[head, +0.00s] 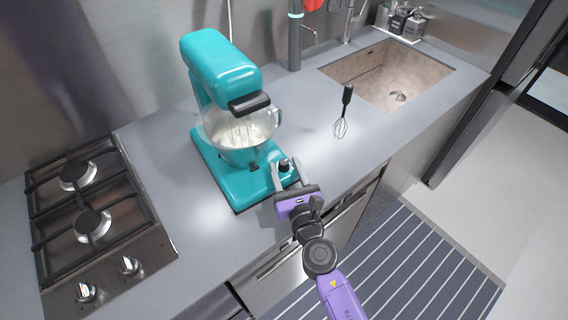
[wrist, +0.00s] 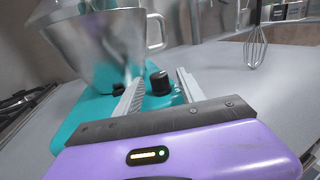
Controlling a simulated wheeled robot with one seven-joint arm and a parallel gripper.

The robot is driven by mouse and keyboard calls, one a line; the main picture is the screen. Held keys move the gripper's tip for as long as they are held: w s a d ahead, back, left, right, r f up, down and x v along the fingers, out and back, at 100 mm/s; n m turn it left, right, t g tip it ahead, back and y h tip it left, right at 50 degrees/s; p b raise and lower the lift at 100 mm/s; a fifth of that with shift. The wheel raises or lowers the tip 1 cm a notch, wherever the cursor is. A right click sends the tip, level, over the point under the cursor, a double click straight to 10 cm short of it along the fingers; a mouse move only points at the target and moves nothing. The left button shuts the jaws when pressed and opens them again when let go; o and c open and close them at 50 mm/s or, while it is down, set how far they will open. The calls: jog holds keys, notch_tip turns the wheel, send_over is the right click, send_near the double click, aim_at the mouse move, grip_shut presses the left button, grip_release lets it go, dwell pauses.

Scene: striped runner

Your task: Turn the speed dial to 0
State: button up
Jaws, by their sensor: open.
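A teal stand mixer (head: 213,75) stands on the grey counter with its head lowered over a shiny bowl (head: 240,132). The speed dial is a black knob (head: 284,165) on the right side of the mixer's teal base; it also shows in the wrist view (wrist: 160,83). My gripper (head: 285,172) is open at the base's right front, its fingers on either side of the dial. In the wrist view the gripper (wrist: 158,92) shows a gap between each finger and the dial. I cannot read any dial marking.
A gas hob (head: 95,215) is at the left. A whisk with a black handle (head: 342,112) is on the counter right of the mixer, before the sink (head: 385,75). The counter (head: 345,150) right of the gripper is clear.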

jog(key=shift+x, duration=0.8)
jog(key=shift+c, duration=0.5)
grip_shut()
